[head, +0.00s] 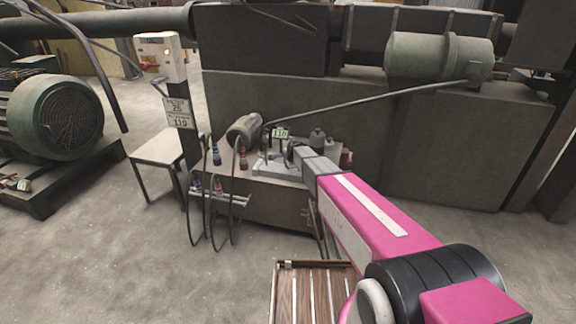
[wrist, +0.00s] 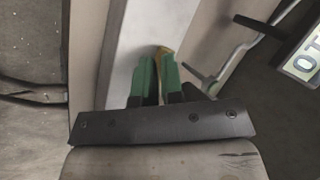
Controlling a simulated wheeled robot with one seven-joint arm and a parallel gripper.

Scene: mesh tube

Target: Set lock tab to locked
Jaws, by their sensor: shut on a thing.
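In the wrist view, my gripper (wrist: 157,65) has green fingers, closed on a small yellow piece (wrist: 163,50) that shows between and just beyond the tips. This is probably the lock tab, but most of it is hidden by the fingers. It is in front of a pale metal plate (wrist: 130,35). I cannot read the tab's position. In the head view, my pink arm reaches to the small equipment bench (head: 262,185), and its grey end hides the fingers and the tab.
A tag (head: 281,132) stands at the bench; a label with large letters (wrist: 305,60) and a metal lever (wrist: 240,50) lie right of my fingers. Cables hang at the bench front. A slatted wooden crate (head: 310,290) is near my base. Open floor lies left.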

